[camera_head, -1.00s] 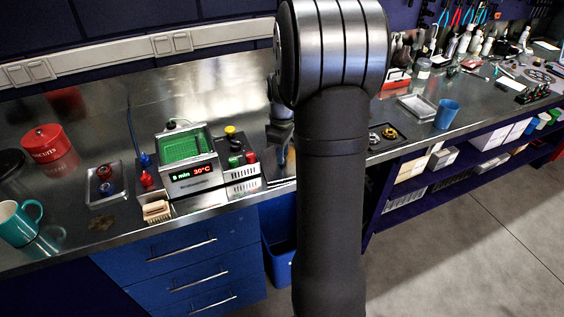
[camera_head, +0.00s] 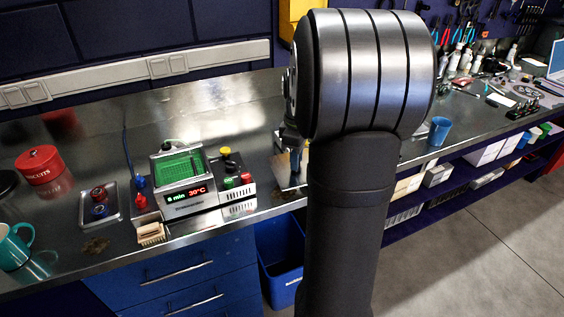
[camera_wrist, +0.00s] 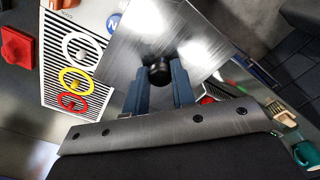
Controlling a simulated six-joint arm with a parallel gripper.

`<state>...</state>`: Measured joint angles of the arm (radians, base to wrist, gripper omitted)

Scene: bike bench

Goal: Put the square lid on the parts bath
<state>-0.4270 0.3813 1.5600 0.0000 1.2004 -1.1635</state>
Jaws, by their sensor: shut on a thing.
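The parts bath (camera_head: 185,190) stands on the bench in the head view, a metal box with an open top, a green basket inside and a red display. In the wrist view, the square lid (camera_wrist: 120,48) is a shiny metal plate with a black knob (camera_wrist: 158,72). My gripper (camera_wrist: 158,85) is shut on that knob, with a dark blue finger on each side. In the head view, my gripper (camera_head: 292,152) is right of the bath and partly hidden by my arm. A bright edge of the lid (camera_head: 284,172) shows below it.
A control box (camera_head: 232,178) with coloured buttons adjoins the bath's right side. A wooden brush (camera_head: 151,233) lies in front. A small tray (camera_head: 101,207), a red tin (camera_head: 41,166) and a teal mug (camera_head: 14,246) stand to the left. A blue bin (camera_head: 282,262) is below the bench.

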